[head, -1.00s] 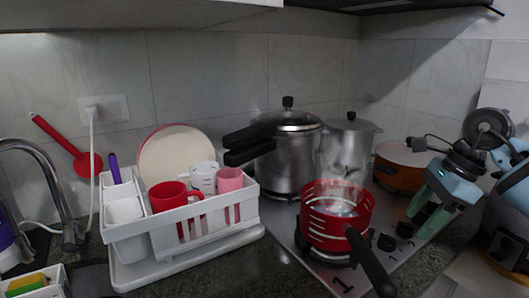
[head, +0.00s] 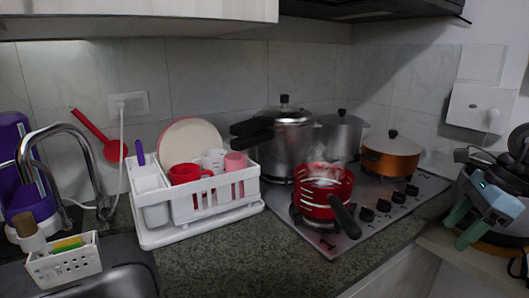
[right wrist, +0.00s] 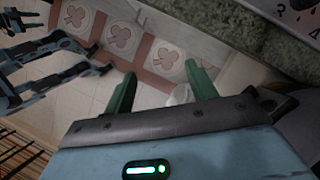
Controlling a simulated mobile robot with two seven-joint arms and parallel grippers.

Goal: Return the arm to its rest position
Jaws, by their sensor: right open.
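My right gripper (head: 454,236) is at the right of the head view, beside the stove and over the light counter edge. Its two green fingers are apart and nothing is between them. In the right wrist view the open fingers (right wrist: 160,70) are above a tiled floor. My right arm's links show at the far right of the head view, partly cut off by the frame. My left gripper does not show in the head view. Grey-blue mechanical parts show at the left of the right wrist view; I cannot tell which part of me they are.
A red pot (head: 324,190) steams on the stove (head: 412,205), its dark handle toward the front. A pressure cooker (head: 288,145) and an orange pot (head: 391,157) stand behind. A white dish rack (head: 250,185) is left of the stove. The dark counter (head: 225,255) in front is clear.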

